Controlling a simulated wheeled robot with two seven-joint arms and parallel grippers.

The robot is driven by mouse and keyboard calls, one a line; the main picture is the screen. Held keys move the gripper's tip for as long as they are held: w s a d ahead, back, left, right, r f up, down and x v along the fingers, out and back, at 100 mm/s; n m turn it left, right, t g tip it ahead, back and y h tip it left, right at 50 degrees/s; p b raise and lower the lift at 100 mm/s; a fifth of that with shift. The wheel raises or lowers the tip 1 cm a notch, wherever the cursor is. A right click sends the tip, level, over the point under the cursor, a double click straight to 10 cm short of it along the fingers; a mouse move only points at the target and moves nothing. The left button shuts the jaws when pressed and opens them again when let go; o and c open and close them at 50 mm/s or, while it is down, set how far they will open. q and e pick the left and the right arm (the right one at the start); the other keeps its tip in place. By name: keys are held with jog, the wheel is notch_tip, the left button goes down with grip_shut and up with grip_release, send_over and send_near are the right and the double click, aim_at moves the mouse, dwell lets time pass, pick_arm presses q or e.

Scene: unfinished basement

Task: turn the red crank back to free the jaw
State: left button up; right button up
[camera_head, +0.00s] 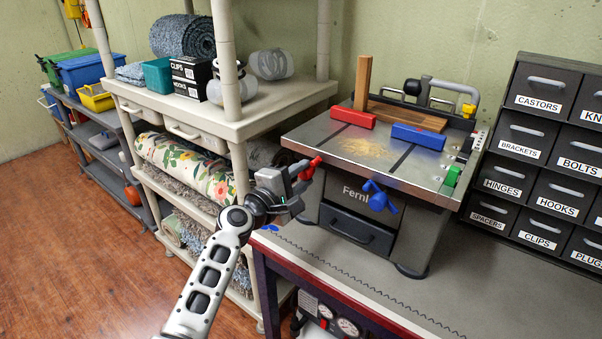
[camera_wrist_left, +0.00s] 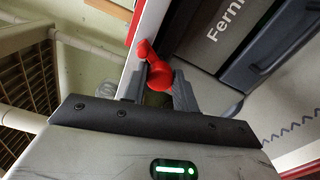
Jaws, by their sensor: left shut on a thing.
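The red crank (camera_head: 311,167) sits at the left side of a grey bench machine (camera_head: 345,197) marked "Fernl…". In the left wrist view the red crank (camera_wrist_left: 158,74) has a round knob between my fingertips. My left gripper (camera_head: 300,177) is shut on this knob; its fingers (camera_wrist_left: 158,90) flank it. On the machine's metal top lie a red jaw block (camera_head: 351,117) and a blue jaw block (camera_head: 418,136), apart from each other. A wooden piece (camera_head: 405,115) lies behind them, with an upright board (camera_head: 362,82). My right gripper is not in view.
A blue crank (camera_head: 379,197) is on the machine's front and a green block (camera_head: 453,175) at its right edge. Labelled drawers (camera_head: 540,150) stand right; the bench front (camera_head: 390,290) is mostly clear.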

pick_arm(q)
jog(key=shift+n, duration=0.6)
jog(key=o, duration=1)
jog(key=shift+c, duration=0.2)
jog(key=shift+s, duration=0.1)
jog(key=p+v, duration=0.1)
jog(key=v, duration=1.5)
